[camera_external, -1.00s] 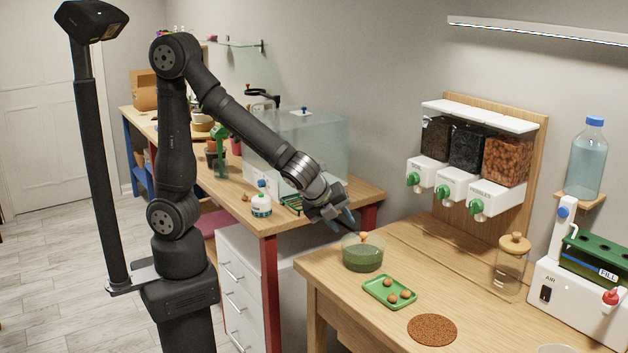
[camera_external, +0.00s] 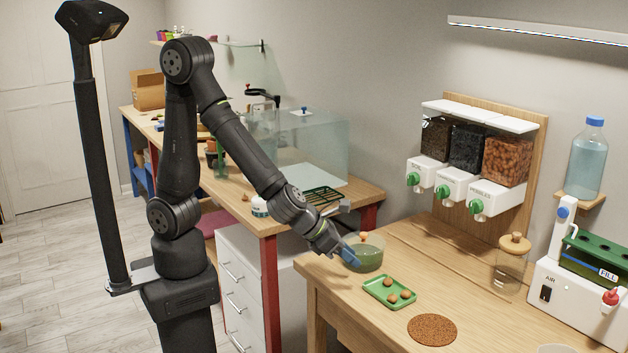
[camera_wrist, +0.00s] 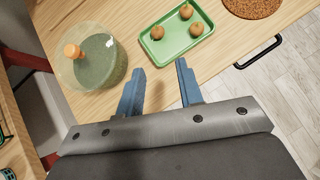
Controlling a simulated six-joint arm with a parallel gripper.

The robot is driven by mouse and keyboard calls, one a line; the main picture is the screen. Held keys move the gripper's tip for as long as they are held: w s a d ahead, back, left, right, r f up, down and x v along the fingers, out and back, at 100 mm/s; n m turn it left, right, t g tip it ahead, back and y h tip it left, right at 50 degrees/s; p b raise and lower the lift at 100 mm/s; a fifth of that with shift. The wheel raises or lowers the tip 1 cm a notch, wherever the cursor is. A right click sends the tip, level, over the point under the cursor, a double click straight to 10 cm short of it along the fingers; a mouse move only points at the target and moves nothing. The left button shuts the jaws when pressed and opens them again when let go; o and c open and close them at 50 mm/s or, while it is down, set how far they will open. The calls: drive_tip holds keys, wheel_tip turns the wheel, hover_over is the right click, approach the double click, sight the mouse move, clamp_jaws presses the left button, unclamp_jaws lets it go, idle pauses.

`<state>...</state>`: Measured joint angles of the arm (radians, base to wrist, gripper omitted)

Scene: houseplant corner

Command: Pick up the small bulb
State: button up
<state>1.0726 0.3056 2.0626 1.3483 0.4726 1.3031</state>
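Several brown bulbs lie in the small green tray on the wooden bench: one at the tray's left (camera_external: 389,283), one at its right (camera_external: 406,294) and one at its front (camera_external: 393,298). In the wrist view the bulbs show as one at the far edge (camera_wrist: 186,11), one at the right (camera_wrist: 196,29) and one at the left (camera_wrist: 157,32). I cannot tell surely which is smallest. My gripper (camera_external: 350,258) is above the bench's left edge, beside the glass bowl. Its blue fingers (camera_wrist: 160,75) are apart, empty and point toward the green tray.
The glass bowl (camera_external: 369,262) with green contents and an orange knob stands just left of the green tray (camera_external: 377,298). A cork mat (camera_external: 432,330) lies to the tray's right. A lidded jar (camera_external: 510,270) and dispensers (camera_external: 452,188) stand farther back.

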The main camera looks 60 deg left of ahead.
approach(385, 280)
drive_tip(key=x, duration=0.3)
drive_tip(key=shift+s+d+f, duration=0.1)
drive_tip(key=shift+d+f, duration=0.05)
drive_tip(key=shift+f, duration=0.15)
drive_tip(key=shift+w+x, duration=0.25)
drive_tip(key=shift+x, duration=2.25)
drive_tip(key=shift+r, duration=0.2)
drive_tip(key=shift+c, duration=0.2)
clamp_jaws()
